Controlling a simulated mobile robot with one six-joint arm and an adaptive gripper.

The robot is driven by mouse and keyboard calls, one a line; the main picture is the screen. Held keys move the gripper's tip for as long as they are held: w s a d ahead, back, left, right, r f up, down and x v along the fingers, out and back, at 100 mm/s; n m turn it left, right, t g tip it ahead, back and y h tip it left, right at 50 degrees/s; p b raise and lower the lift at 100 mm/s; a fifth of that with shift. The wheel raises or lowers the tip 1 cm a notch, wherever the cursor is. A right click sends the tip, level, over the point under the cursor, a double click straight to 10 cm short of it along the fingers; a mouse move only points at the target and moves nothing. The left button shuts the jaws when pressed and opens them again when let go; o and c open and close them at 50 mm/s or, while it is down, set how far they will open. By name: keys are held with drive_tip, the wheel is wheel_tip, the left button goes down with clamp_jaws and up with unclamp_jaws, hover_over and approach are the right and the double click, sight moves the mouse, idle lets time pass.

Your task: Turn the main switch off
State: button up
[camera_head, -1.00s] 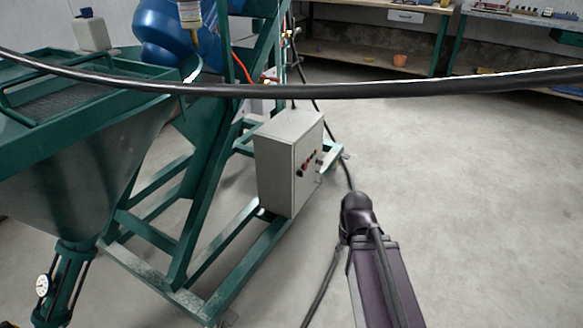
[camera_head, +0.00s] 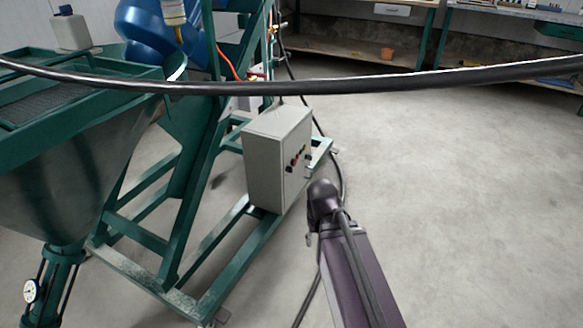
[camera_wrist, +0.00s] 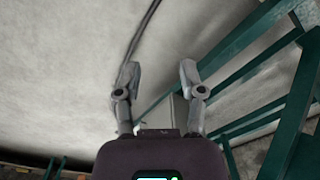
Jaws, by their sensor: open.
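The grey control box (camera_head: 270,160) stands on the green machine frame in the middle of the head view. Its right-hand face carries a column of small coloured buttons and knobs (camera_head: 297,158); which one is the main switch is too small to tell. My gripper (camera_wrist: 158,75) is open and empty in the wrist view, its two fingers apart. Part of a grey box (camera_wrist: 165,112) shows behind and between the fingers there; its controls are not visible.
The green frame (camera_head: 190,225) with a large hopper (camera_head: 70,185) fills the left. A black hose (camera_head: 330,86) crosses the upper view, and a cable lies on the floor beside the box. Workbenches (camera_head: 365,50) stand at the back. The floor on the right is clear.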

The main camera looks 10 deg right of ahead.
drive_tip(key=w+r+n+t+y+p, duration=0.1)
drive_tip(key=w+n, duration=0.2)
drive_tip(key=w, duration=0.8)
drive_tip(key=w+r+n+y+p, duration=0.1)
drive_tip(key=w+r+n, duration=0.1)
drive_tip(key=w, duration=0.8)
drive_tip(key=n+t+y+p, duration=0.2)
drive_tip(key=n, duration=0.3)
approach(291, 167)
wheel_tip(291, 167, up, 4)
drive_tip(key=shift+s+d, duration=0.2)
drive_tip(key=shift+d, duration=0.2)
drive_tip(key=shift+f, duration=0.2)
drive_tip(key=b+x, duration=1.2)
drive_tip(key=x, duration=0.1)
drive_tip(key=shift+s+d+f+b, duration=0.15)
drive_tip(key=shift+f+b, duration=0.2)
drive_tip(key=shift+h, duration=0.3)
clamp_jaws()
